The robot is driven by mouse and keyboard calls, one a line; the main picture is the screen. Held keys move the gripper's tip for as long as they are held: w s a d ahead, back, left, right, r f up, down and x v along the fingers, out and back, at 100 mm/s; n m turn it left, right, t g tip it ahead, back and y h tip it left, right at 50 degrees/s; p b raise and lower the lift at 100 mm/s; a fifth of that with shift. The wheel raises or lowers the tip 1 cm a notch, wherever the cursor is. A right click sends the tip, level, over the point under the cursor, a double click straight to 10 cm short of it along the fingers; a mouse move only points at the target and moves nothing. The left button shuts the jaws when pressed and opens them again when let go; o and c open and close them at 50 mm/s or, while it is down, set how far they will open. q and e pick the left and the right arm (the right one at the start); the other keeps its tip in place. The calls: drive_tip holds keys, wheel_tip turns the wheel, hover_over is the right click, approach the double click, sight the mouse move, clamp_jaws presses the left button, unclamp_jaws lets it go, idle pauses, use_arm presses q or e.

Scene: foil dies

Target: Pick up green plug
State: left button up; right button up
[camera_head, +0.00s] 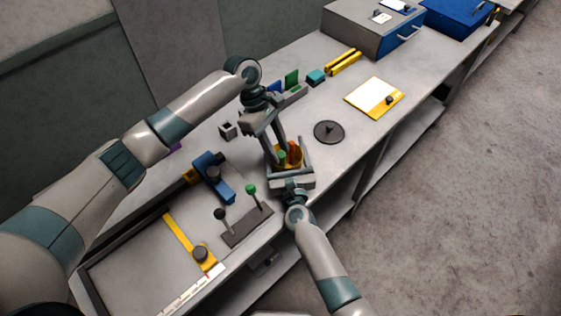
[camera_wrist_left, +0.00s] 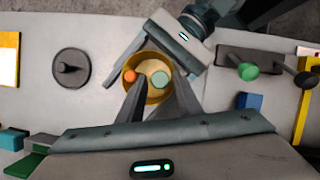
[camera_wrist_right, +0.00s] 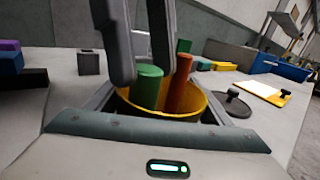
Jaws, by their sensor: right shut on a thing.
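The green plug (camera_wrist_right: 147,86) stands upright in a yellow cup (camera_wrist_right: 196,102), next to an orange plug (camera_wrist_right: 178,84). In the left wrist view the green plug (camera_wrist_left: 160,81) and the orange plug (camera_wrist_left: 130,76) show from above. My right gripper (camera_head: 290,164) is shut on the yellow cup near the table's front edge. My left gripper (camera_head: 279,146) points down from above the cup. Its fingers are apart, with the green plug roughly between their tips in the left wrist view (camera_wrist_left: 158,86). I cannot tell whether they touch it.
A dark round disc with a knob (camera_head: 328,132) lies right of the cup. A stand with green and black knobs (camera_head: 247,226) is to the left, near a blue block (camera_head: 214,177). A small grey block (camera_head: 228,130) and a yellow-edged pad (camera_head: 375,98) lie farther back.

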use_arm(q)
clamp_jaws()
drive_tip(key=shift+r, duration=0.1)
wheel_tip(320, 180, up, 10)
idle(0.7)
use_arm(e)
drive_tip(key=o, duration=1.1)
drive_tip(key=s, duration=0.4)
drive_tip(key=s+d, duration=0.1)
drive_tip(key=s, duration=0.3)
drive_tip(key=s+d, duration=0.1)
drive_tip(key=s, duration=0.2)
drive_tip(key=shift+s+d, duration=0.2)
drive_tip(key=shift+s, duration=0.2)
